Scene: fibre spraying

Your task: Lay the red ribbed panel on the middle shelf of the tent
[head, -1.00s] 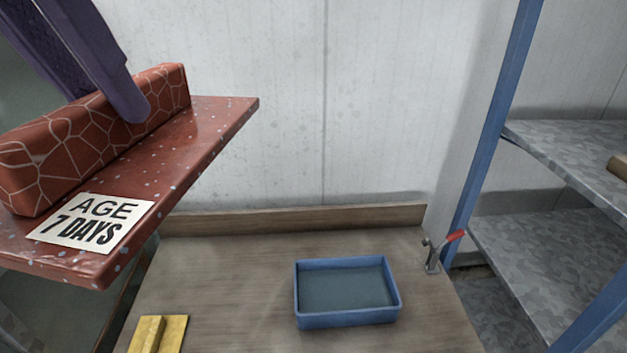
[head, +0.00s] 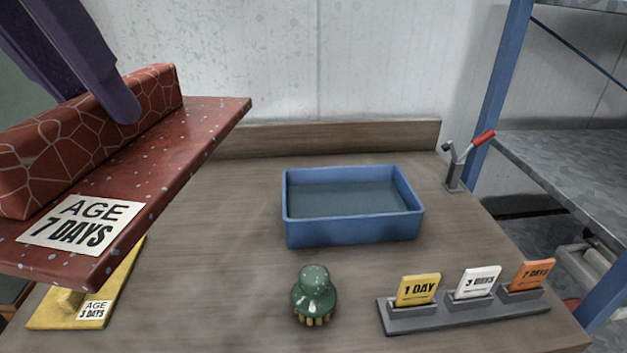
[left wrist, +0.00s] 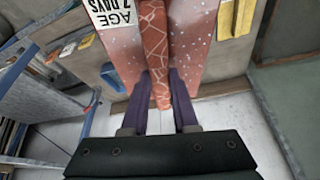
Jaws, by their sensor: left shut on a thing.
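The red ribbed panel (head: 160,170) is a speckled red slab with a raised rib in a cracked pattern. A label on it reads AGE 7 DAYS (head: 80,224). My left gripper (head: 115,105) is shut on the panel's rib, with the panel held in the air at the left, above the table. The left wrist view shows the purple fingers of my left gripper (left wrist: 160,98) on both sides of the rib. A shelf rack stands at the right with a grey mottled shelf (head: 565,165) and blue posts; only part of it shows. My right gripper is not in view.
On the wooden table (head: 230,285) stand a blue tray (head: 352,232), a green-topped brush (head: 315,293) and a grey holder (head: 460,312) with 1, 3 and 7 day cards. A red-handled clamp (head: 465,160) is at the right edge. A yellow panel (head: 110,290) lies at left.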

